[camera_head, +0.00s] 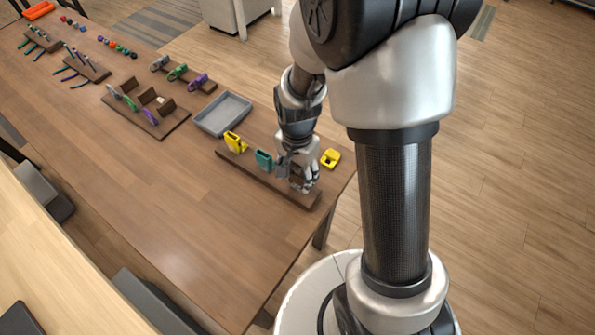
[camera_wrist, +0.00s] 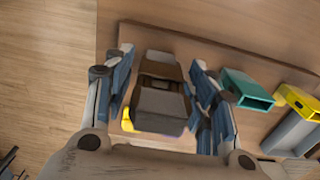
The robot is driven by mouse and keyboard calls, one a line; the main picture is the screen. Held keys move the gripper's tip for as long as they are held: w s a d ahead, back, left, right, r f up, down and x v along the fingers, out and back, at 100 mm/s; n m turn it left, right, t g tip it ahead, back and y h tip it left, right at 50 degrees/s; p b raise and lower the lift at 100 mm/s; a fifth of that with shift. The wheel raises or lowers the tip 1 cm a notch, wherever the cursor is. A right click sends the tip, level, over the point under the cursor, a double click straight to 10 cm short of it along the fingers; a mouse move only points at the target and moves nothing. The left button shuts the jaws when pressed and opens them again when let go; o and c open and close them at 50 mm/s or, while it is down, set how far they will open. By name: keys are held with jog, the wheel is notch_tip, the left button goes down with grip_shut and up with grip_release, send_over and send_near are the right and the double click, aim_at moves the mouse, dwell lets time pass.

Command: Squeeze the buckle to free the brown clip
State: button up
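In the wrist view, the buckle with the brown clip (camera_wrist: 160,70) stands between the two fingers of my gripper (camera_wrist: 161,82). Its upper part is brown and its near part (camera_wrist: 158,106) is grey. One finger is on each side, with narrow gaps showing, so the gripper looks open around it. In the head view my gripper (camera_head: 298,176) is low over the right end of the wooden board (camera_head: 262,185) and largely hides this buckle.
A teal buckle (camera_head: 264,159) and a yellow one (camera_head: 234,142) stand on the same board, left of my gripper. A loose yellow piece (camera_head: 330,158) lies behind it near the table edge. A grey tray (camera_head: 222,113) lies behind the board. The front table is clear.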

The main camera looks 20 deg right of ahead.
jog(key=shift+o, duration=0.2)
jog(key=shift+r, duration=0.15)
jog(key=shift+r+p, duration=2.9)
jog(key=shift+r, duration=0.5)
jog(key=s+r+n+t, duration=0.2)
jog(key=s+r+n, duration=0.3)
jog(key=s+r, duration=0.3)
jog(key=s+r+n+t, duration=0.2)
jog(key=s+r+n, duration=0.3)
jog(key=r, duration=0.9)
jog(key=s, duration=0.2)
jog(key=shift+s+a+r+n+t, duration=0.25)
jog(key=shift+s+a+n+t, duration=0.05)
jog(key=shift+s+a+n, duration=0.1)
